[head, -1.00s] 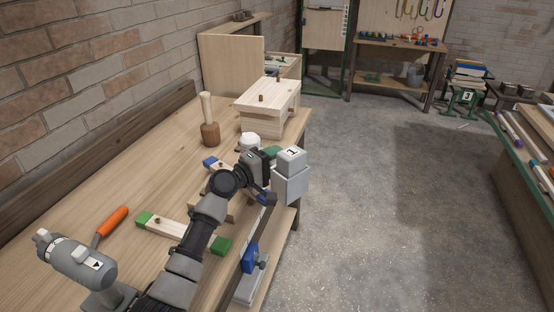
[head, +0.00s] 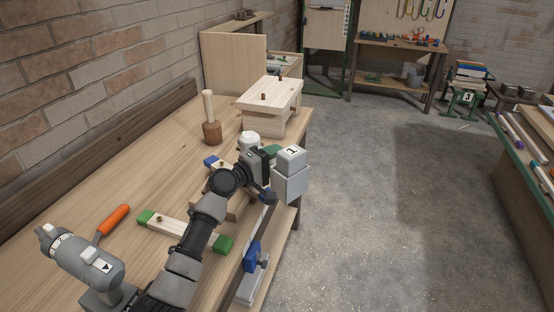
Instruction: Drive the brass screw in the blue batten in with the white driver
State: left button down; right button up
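My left gripper (head: 260,160) comes in from the lower left and appears shut around the handle of the white driver (head: 250,138). The driver's white head shows past the gripper, and its grey base, marked 1, sticks out to the right over the bench's front edge. The blue batten (head: 210,161) lies on the bench under my arm, with a blue end showing. A small dark screw head (head: 222,167) shows near that end. My gripper and wrist hide much of the batten. The driver's tip is hidden, so contact with the screw cannot be told. My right gripper is not in view.
A green-ended batten (head: 174,228) lies nearer, partly under my arm. A grey driver with a triangle mark (head: 88,258) and an orange-handled tool (head: 114,218) are at left. A mallet (head: 211,132) and a wooden block stand (head: 262,115) stand beyond. Open floor is at right.

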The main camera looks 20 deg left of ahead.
aim_at(250, 138)
pick_arm(q)
jog(key=shift+f, duration=0.3)
jog(key=shift+d+r, duration=0.1)
jog(key=r+p, duration=0.1)
jog(key=r, duration=0.1)
jog(key=a+r+p, duration=0.1)
jog(key=shift+w+r+p, duration=0.1)
jog(key=shift+r+p, duration=0.2)
jog(key=shift+r, duration=0.05)
jog(key=a+r, duration=0.1)
jog(key=a, duration=0.1)
jog(key=a+r, duration=0.1)
jog(key=a, duration=0.1)
jog(key=a+r, duration=0.1)
jog(key=a, duration=0.1)
jog(key=shift+r, duration=0.25)
